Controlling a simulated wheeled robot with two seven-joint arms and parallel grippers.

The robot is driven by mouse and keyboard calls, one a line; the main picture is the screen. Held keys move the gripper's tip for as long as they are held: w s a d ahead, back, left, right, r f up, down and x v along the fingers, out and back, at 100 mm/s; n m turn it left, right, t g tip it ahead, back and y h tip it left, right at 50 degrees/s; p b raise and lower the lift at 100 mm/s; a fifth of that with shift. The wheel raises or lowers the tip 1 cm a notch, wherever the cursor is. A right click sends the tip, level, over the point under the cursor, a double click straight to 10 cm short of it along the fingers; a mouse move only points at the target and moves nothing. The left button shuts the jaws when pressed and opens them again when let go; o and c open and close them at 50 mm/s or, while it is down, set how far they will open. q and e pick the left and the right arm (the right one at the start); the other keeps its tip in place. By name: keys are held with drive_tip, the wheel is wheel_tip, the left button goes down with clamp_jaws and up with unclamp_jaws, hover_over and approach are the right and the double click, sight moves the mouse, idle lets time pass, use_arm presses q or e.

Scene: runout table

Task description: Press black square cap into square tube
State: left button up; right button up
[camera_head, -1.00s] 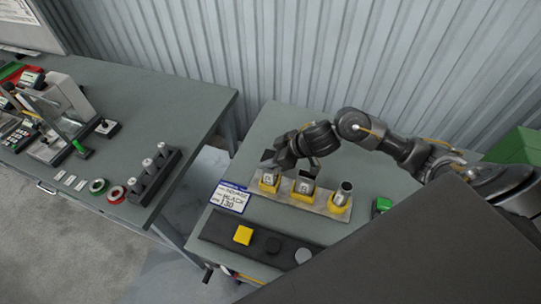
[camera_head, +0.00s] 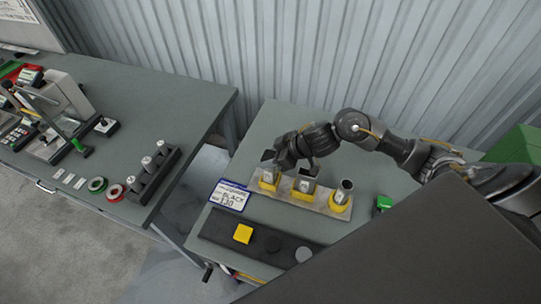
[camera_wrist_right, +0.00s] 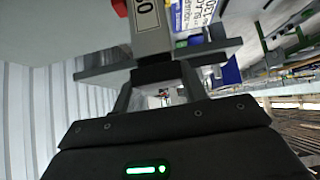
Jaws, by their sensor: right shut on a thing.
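My right gripper (camera_head: 292,166) reaches in from the right over the row of tubes. In the right wrist view its fingers (camera_wrist_right: 157,66) are shut on a small dark piece, the black square cap (camera_wrist_right: 157,74). A grey tube (camera_wrist_right: 150,32) with a white label stands just beyond the cap, in line with it. I cannot tell whether cap and tube touch. My left gripper is out of view.
The metal bar (camera_head: 322,208) also holds a left tube (camera_head: 267,178) and an open round tube (camera_head: 346,186). A sign (camera_head: 230,196) reads BLACK, 130. A green box (camera_head: 518,146) is at right.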

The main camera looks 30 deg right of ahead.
drive_tip(key=o, duration=1)
drive_tip(key=shift+o, duration=0.2)
drive_tip(key=v, duration=1)
drive_tip(key=shift+s+r+b, duration=0.2)
drive_tip(key=shift+r+b, duration=0.05)
drive_tip(key=shift+b, duration=0.2)
drive_tip(key=shift+d, duration=0.15)
drive_tip(key=shift+c, duration=0.5)
